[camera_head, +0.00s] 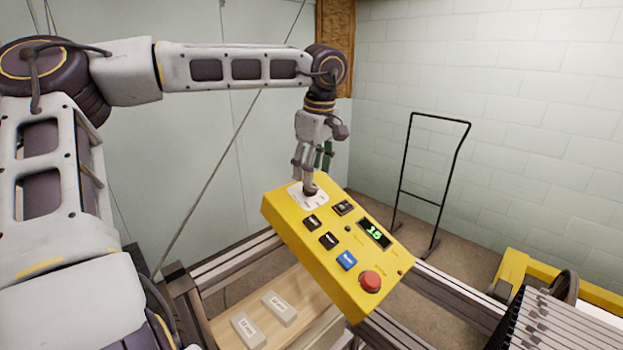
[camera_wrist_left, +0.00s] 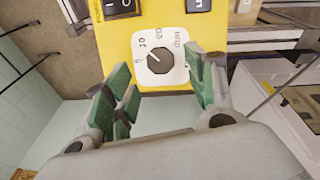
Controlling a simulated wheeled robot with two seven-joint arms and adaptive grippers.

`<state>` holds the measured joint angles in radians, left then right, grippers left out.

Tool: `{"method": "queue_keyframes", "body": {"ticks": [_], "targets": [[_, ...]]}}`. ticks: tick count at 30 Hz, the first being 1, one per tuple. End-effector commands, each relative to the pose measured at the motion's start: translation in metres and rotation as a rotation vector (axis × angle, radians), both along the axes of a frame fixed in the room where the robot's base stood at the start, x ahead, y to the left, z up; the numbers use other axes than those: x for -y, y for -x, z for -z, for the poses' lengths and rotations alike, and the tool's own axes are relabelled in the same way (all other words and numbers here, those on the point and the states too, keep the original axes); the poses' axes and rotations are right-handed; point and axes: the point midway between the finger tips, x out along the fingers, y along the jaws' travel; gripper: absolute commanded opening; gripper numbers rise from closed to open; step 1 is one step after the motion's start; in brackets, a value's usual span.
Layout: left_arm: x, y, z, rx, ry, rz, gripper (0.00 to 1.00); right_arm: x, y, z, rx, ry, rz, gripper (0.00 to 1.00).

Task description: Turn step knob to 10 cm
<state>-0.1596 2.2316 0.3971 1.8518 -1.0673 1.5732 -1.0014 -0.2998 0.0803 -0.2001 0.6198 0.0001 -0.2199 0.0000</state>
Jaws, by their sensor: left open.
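The step knob (camera_head: 311,190) is a dark knob on a white dial plate at the far left corner of the tilted yellow control box (camera_head: 320,268). In the left wrist view the knob (camera_wrist_left: 161,60) is dark and many-sided, with a pale pointer line slanting toward the upper left. The dial numbers around it are small and hard to read. My left gripper (camera_head: 311,176) reaches down over the knob. In its wrist view the green-padded fingers (camera_wrist_left: 160,85) are spread, with the knob visible between and just beyond them. Contact is not clear. My right gripper is in neither view.
The box carries a green display (camera_head: 375,233) that seems to read 15, black switches, a blue button (camera_head: 346,261) and a red mushroom button (camera_head: 370,281). Pale labelled blocks (camera_head: 279,308) lie on a wooden surface below. A black frame (camera_head: 437,180) stands behind.

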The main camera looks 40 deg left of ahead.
Motion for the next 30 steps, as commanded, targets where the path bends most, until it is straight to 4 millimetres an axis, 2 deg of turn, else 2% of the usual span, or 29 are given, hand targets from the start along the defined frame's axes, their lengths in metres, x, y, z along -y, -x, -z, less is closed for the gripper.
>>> {"method": "queue_keyframes", "body": {"ticks": [9, 15, 21, 30], "targets": [[0.008, 0.002, -0.047, 0.003, -0.001, 0.000, 0.55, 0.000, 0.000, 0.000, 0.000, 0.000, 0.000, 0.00], [0.011, 0.003, -0.067, 0.001, -0.001, 0.001, 0.55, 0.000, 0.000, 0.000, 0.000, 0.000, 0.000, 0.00], [0.012, 0.004, -0.074, 0.000, 0.000, 0.001, 0.55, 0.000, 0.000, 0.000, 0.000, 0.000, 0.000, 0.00], [0.012, 0.004, -0.074, 0.000, 0.000, 0.001, 0.55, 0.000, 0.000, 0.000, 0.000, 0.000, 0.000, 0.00]]}}
